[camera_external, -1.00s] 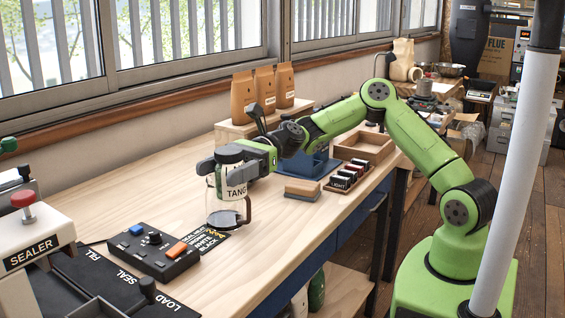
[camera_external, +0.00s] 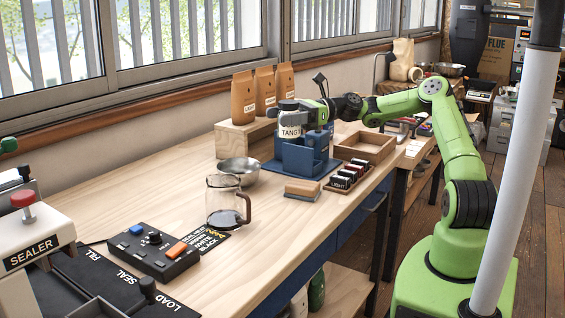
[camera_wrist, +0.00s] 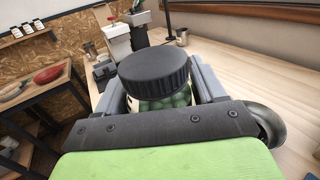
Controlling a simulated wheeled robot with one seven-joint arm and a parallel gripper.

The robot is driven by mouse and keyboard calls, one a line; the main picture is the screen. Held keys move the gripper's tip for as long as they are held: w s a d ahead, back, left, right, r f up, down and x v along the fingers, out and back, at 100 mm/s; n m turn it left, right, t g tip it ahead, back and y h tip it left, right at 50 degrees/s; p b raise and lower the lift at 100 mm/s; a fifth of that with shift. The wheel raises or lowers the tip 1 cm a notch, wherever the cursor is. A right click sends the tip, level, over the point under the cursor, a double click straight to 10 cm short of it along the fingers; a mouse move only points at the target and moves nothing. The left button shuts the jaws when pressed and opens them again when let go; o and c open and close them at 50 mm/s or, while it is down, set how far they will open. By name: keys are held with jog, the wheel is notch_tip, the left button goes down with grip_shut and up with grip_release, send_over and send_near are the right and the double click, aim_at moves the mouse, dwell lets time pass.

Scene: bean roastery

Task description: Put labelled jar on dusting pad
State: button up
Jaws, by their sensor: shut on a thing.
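The labelled jar (camera_external: 291,130) has a dark lid and a white label reading "TANG". My gripper (camera_external: 300,117) is shut on it, and the jar looks upright. In the picture it appears above or behind a blue box-like holder (camera_external: 300,158) on a blue base; I cannot tell whether it touches anything. In the wrist view the jar (camera_wrist: 155,75) sits between the fingers of my gripper (camera_wrist: 160,92), its black ribbed lid up and green contents below. I cannot tell for sure which thing is the dusting pad; the blue base (camera_external: 320,172) is one flat pad-like thing.
A glass carafe (camera_external: 224,200) and a metal bowl (camera_external: 239,170) stand on the bench. Paper bags (camera_external: 265,90) stand on a wooden riser (camera_external: 235,137). A wooden tray (camera_external: 365,148) and a rack of small jars (camera_external: 350,175) lie right. The front-left bench holds a sealer (camera_external: 35,240).

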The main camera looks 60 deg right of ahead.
jog(key=s+d+m+t, duration=0.1)
jog(key=d, duration=0.5)
jog(key=b, duration=0.5)
send_over(298, 184)
jog(key=shift+h, duration=0.4)
notch_tip(298, 184, down, 15)
jog(key=shift+f, duration=0.15)
jog(key=shift+p, duration=0.35)
jog(key=shift+a, duration=0.1)
jog(key=o, duration=1.2)
